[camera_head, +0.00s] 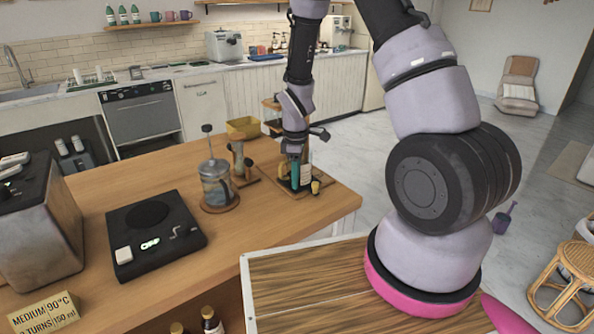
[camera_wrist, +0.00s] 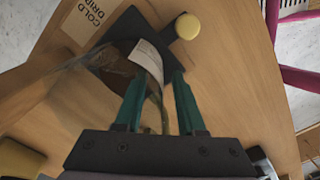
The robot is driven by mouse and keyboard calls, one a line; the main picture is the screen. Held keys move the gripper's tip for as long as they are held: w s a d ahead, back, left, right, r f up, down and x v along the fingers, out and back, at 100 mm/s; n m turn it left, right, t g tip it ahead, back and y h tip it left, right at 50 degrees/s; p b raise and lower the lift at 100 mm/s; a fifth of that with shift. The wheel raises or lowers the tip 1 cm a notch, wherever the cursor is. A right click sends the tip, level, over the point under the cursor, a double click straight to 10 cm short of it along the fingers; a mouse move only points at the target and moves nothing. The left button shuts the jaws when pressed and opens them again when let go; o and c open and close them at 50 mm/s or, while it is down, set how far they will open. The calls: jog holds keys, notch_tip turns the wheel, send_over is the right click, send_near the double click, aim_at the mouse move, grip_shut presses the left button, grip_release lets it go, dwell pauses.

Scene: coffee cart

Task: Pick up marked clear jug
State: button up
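In the wrist view a clear, brownish jug (camera_wrist: 118,68) with a white label (camera_wrist: 149,60) is at and just beyond my fingertips. It appears to stand on or beside a dark board. My gripper (camera_wrist: 160,82) has its two green fingers apart. A narrow part of the jug, perhaps its handle or edge, shows between them, and the fingers do not visibly press on it. In the head view my gripper (camera_head: 295,173) points down over the far right of the wooden counter. The jug is hard to make out there, largely hidden behind my fingers.
A yellow-topped piece (camera_wrist: 187,26) and a "COLD DRIP" card (camera_wrist: 93,20) are close by. Left of the gripper in the head view are a wooden stand (camera_head: 240,165), a glass press (camera_head: 215,185), a black scale (camera_head: 155,238) and a steel machine (camera_head: 35,225). The counter's front right is clear.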

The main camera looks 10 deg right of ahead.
grip_shut()
dwell(1.4)
